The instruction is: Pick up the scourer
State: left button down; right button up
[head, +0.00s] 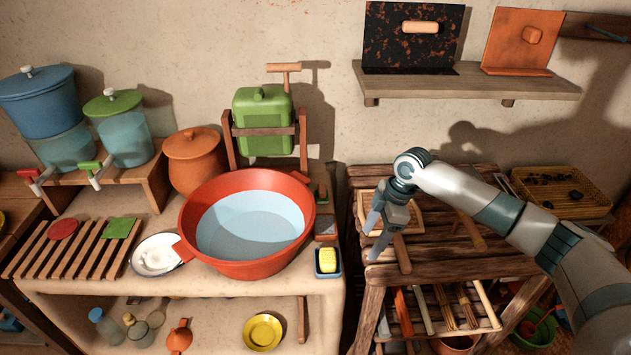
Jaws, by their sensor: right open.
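Several things could be the scourer, and I cannot tell which it is. A flat green square pad (120,228) and a round red pad (63,229) lie on the slatted wooden rack (40,258) at the left. A yellow block like a sponge (328,260) sits in a small blue dish (328,274) at the counter's front right. My right gripper (375,238) points down over the left part of the wooden slatted table, right of the yellow block. It is open and apart from all of these. My left gripper is out of view.
A large red basin (249,269) of water fills the middle of the counter, with a white enamel dish (157,255) to its left. A wooden tray (437,217) and wooden-handled tools lie by my right gripper. A yellow basket (560,193) stands farther right.

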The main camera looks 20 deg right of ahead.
aim_at(321, 195)
jog(key=i, duration=1.05)
